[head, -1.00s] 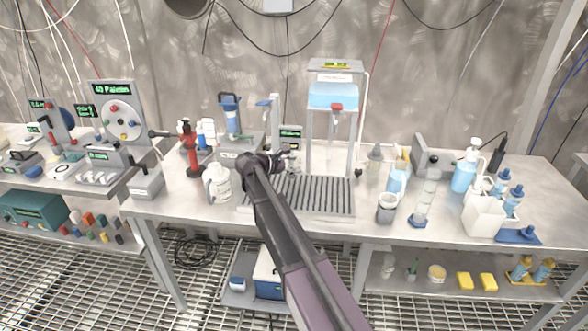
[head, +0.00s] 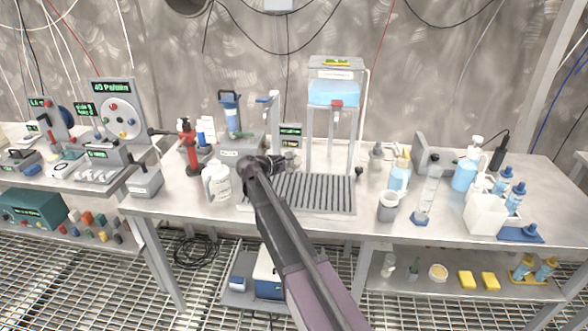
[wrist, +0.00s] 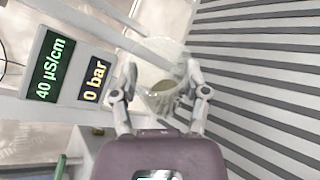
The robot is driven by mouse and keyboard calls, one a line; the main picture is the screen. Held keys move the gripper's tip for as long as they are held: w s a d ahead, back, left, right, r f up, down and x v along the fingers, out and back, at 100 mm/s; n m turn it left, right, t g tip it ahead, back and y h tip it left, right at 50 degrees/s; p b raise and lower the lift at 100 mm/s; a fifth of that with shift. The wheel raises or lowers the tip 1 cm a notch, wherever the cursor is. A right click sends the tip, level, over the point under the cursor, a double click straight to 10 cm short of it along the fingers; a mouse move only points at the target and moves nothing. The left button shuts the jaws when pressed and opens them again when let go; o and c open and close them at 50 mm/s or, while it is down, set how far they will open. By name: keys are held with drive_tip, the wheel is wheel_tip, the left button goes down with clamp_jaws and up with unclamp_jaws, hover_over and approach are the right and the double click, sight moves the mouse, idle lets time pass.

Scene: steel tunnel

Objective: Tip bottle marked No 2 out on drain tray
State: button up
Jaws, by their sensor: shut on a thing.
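My gripper (wrist: 162,82) is shut on a clear, round vessel (wrist: 158,98), with one finger on each side. A dull greenish-brown patch shows inside it. No marking on it can be read, so I cannot tell whether it is bottle No 2. The slatted drain tray (wrist: 275,95) lies below and to the right in the wrist view. In the head view, my gripper (head: 286,162) is over the back left part of the drain tray (head: 325,194). My arm hides most of the held vessel there.
A frame with a blue tank (head: 334,94) rises behind the tray. A grey cup (head: 388,207) and bottles (head: 399,178) stand to the right. Display panels (wrist: 50,65) are close to my gripper.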

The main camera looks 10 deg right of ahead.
drive_tip(key=shift+f+m+t+b, duration=0.25)
drive_tip(key=shift+m+t+b, duration=0.15)
drive_tip(key=shift+m+b, duration=0.2)
drive_tip(key=shift+f, duration=0.2)
drive_tip(key=shift+s+f+m+b, duration=0.1)
drive_tip(key=shift+f+m+b, duration=0.05)
drive_tip(key=shift+m+b, duration=0.35)
drive_tip(key=shift+t, duration=0.3)
drive_tip(key=shift+f+m+h+b, duration=0.15)
drive_tip(key=shift+m+h+b, duration=0.2)
drive_tip(key=shift+b, duration=0.2)
drive_tip(key=shift+f+m+b, duration=0.2)
drive_tip(key=shift+m+b, duration=0.05)
drive_tip(key=shift+b, duration=0.05)
drive_tip(key=shift+s+f+m+t+b, duration=0.1)
drive_tip(key=shift+f+m+t+b, duration=0.2)
drive_tip(key=shift+t+b, duration=0.2)
drive_tip(key=shift+s+d+f+m+t+h+b, duration=0.2)
drive_tip(key=shift+f+m+b, duration=0.25)
drive_tip(key=shift+m+b, duration=0.4)
drive_tip(key=shift+s+a+f+m+t+h+b, duration=0.1)
drive_tip(key=shift+f+m+t+h+b, duration=0.3)
drive_tip(key=shift+b, duration=0.65)
